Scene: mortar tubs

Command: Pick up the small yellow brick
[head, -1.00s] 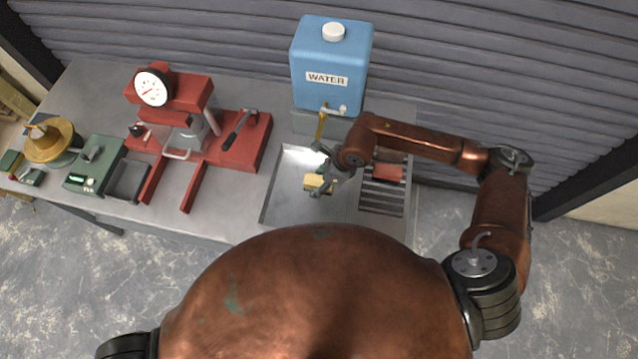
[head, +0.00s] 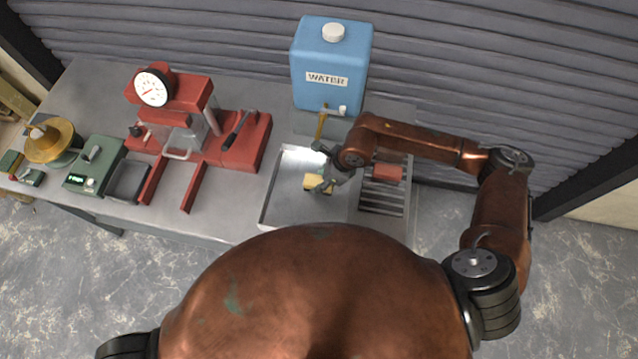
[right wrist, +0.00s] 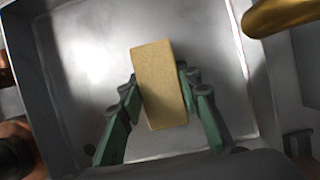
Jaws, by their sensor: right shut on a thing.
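The small yellow brick (head: 313,182) is over the metal sink basin (head: 284,212) in the head view. My right gripper (head: 322,184) is shut on it. In the right wrist view the brick (right wrist: 158,85) stands between the two green-padded fingers (right wrist: 160,95), which touch its sides. The basin's bare floor (right wrist: 215,50) shows behind it. I cannot tell exactly how far the brick is above the basin floor. My left gripper is not in view.
A blue water tank (head: 331,68) with a brass tap (head: 321,122) stands behind the basin. A red brick (head: 388,173) lies on the slatted rack (head: 382,199) to the right. A red press (head: 245,145) and a green device (head: 96,163) stand to the left.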

